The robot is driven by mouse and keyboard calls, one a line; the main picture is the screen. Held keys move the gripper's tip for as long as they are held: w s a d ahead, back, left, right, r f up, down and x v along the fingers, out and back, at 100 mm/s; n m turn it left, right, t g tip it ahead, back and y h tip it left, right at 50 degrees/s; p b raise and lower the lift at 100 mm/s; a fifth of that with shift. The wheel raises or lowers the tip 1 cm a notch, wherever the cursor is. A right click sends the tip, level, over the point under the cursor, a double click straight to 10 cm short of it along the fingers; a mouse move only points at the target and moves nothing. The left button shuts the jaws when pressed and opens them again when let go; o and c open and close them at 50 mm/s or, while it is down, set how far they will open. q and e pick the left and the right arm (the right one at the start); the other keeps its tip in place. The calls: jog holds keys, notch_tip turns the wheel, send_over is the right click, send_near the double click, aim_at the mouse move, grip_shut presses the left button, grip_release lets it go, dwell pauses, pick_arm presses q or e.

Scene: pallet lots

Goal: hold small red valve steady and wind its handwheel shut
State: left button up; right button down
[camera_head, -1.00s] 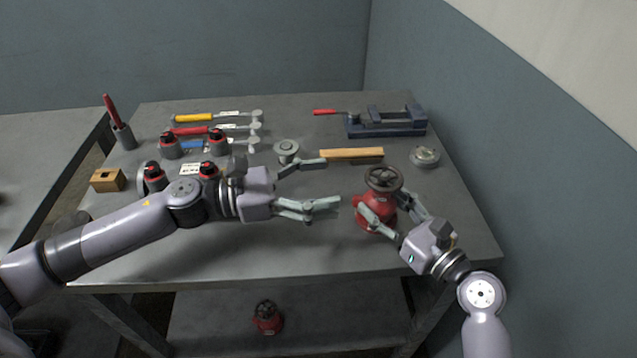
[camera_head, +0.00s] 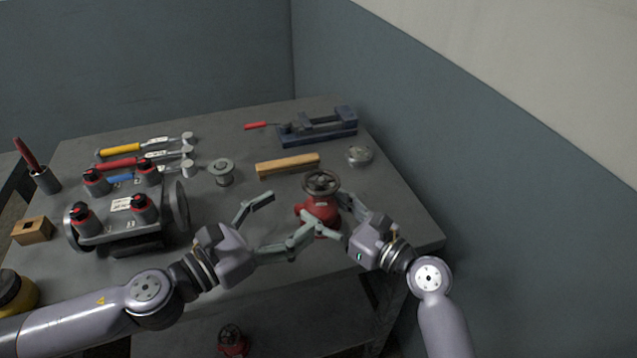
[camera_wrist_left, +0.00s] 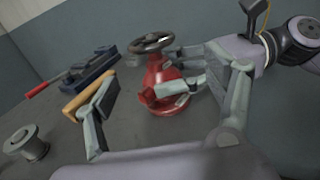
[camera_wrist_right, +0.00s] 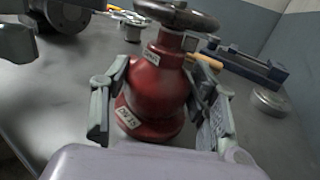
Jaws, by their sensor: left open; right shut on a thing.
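The small red valve (camera_head: 318,212) stands upright near the right front of the table, its dark handwheel (camera_head: 321,182) on top. My right gripper (camera_head: 335,215) is shut on the valve's red body from the right; the right wrist view shows one finger on each side of the body (camera_wrist_right: 155,90). My left gripper (camera_head: 285,222) is open and empty, left of the valve, one finger reaching in front of its body. In the left wrist view the valve (camera_wrist_left: 165,85) and handwheel (camera_wrist_left: 152,43) appear between and beyond my open fingers. A second red valve (camera_head: 232,340) sits below the tabletop.
A large grey valve block (camera_head: 125,210) with red-black knobs stands at left. Behind lie hammers (camera_head: 150,155), a grey flanged part (camera_head: 222,172), a wooden bar (camera_head: 288,165), a blue vise (camera_head: 318,127) and a round metal part (camera_head: 360,156). A wooden block (camera_head: 33,230) is far left.

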aim_at(321, 180)
pick_arm(q)
jog(key=w+d, duration=0.2)
jog(key=w+d+n+t+y, duration=0.1)
jog(key=w+d, duration=0.1)
jog(key=w, duration=0.1)
jog(key=w+d+n+t+y, duration=0.1)
jog(key=w+d, duration=0.1)
jog(key=shift+w+d+r, duration=0.15)
jog(key=shift+d+r, duration=0.05)
jog(key=shift+r, duration=0.2)
dwell(0.3)
jog(key=shift+c, duration=0.3)
jog(key=c, duration=1.1)
